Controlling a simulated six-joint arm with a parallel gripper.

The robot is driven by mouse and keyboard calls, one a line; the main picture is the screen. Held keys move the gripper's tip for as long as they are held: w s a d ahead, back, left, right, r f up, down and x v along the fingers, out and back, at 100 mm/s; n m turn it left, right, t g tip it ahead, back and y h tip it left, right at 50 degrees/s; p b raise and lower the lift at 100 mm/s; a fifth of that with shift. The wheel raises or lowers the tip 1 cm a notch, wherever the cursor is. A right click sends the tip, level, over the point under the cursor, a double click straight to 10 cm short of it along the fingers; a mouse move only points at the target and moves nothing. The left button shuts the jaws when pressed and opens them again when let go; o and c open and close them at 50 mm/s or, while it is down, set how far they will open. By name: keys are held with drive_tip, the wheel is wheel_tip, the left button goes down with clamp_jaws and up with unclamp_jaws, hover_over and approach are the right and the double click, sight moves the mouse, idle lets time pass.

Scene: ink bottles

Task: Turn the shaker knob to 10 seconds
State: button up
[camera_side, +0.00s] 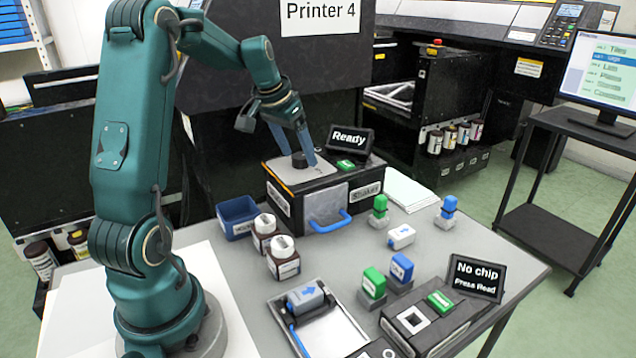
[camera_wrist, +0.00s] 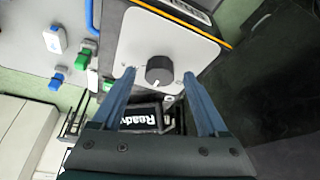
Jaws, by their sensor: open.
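The shaker (camera_side: 320,197) is a black box with a grey front door and a blue handle, at the back of the table. Its dark round knob (camera_side: 299,160) sits on a light top plate. In the wrist view the knob (camera_wrist: 159,70) has a pale pointer mark at its lower edge; no dial numbers can be read. My gripper (camera_side: 292,146) is over the shaker top with its blue fingers pointing down. In the wrist view my gripper (camera_wrist: 158,74) is open, one finger on each side of the knob, with gaps between. The shaker's display (camera_side: 351,140) reads "Ready".
A green button (camera_side: 346,164) is beside the display. A blue bin (camera_side: 237,217) and two brown bottles with white caps (camera_side: 283,257) stand left of the shaker.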

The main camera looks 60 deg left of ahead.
drive_tip(key=shift+w+f, duration=0.1)
drive_tip(key=shift+f, duration=0.15)
drive_tip(key=shift+c, duration=0.3)
clamp_jaws()
drive_tip(key=shift+n, duration=0.3)
drive_tip(key=n+y, duration=0.1)
drive_tip(key=n, duration=0.1)
drive_tip(key=n+g+y, duration=0.1)
drive_tip(key=n, duration=0.2)
drive_tip(key=shift+w+d, duration=0.15)
drive_tip(key=shift+d, duration=0.05)
drive_tip(key=n+g, duration=0.1)
drive_tip(key=n, duration=0.2)
drive_tip(key=n+g+y, duration=0.1)
drive_tip(key=n, duration=0.2)
drive_tip(key=shift+w, duration=0.15)
drive_tip(key=shift+d+n, duration=0.1)
drive_tip(key=shift+n, duration=0.2)
